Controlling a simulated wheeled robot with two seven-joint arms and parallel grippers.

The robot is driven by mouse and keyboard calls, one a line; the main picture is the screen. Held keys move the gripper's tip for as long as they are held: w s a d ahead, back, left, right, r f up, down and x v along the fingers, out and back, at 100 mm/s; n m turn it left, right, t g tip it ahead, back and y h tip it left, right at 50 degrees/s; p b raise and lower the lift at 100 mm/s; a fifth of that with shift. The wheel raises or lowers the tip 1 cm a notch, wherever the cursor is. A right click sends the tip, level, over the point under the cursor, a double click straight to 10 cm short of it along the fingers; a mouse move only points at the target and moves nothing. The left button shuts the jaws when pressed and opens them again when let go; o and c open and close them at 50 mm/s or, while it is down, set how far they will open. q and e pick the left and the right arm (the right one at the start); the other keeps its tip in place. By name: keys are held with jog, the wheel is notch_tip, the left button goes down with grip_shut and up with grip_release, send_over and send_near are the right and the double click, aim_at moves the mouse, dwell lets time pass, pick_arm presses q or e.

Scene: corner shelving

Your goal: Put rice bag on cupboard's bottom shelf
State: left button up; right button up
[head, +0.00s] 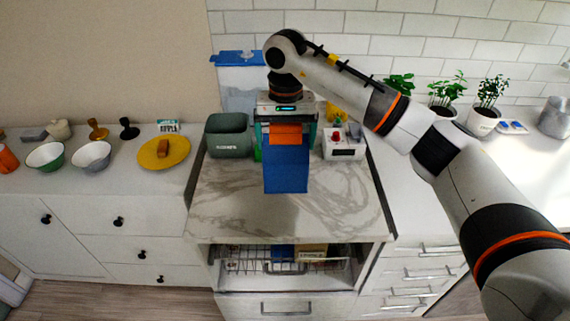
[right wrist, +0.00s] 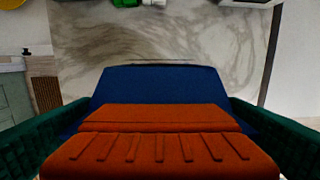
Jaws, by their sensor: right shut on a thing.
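The rice bag (head: 286,170) looks blue with an orange top. My right gripper (head: 286,128) is shut on its orange top and holds it hanging upright, over the marble counter. In the right wrist view the bag (right wrist: 160,85) fills the space between the green fingers, orange part nearest the camera. The cupboard (head: 210,262) under the marble top has an open front bay with a wire rack (head: 245,265); a blue item and a pale box sit inside it. The bay's lower part is hard to see. My left gripper is not in view.
A dark green bin (head: 229,136) and a white box-like item (head: 344,143) stand at the back of the marble counter (head: 225,205). The counter's front is clear. Bowls and a yellow plate (head: 164,152) are on the left counter; potted plants (head: 483,120) stand at right.

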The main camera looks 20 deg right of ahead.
aim_at(286, 159)
notch_tip(286, 159, down, 2)
jog(key=shift+f+p, duration=0.1)
jog(key=shift+p, duration=0.2)
notch_tip(286, 159, down, 4)
jog(key=shift+r+p, duration=0.25)
jog(key=shift+p, duration=0.4)
jog(key=shift+f, duration=0.25)
jog(key=o, duration=1.7)
jog(key=shift+f, duration=0.1)
jog(key=shift+s, duration=0.1)
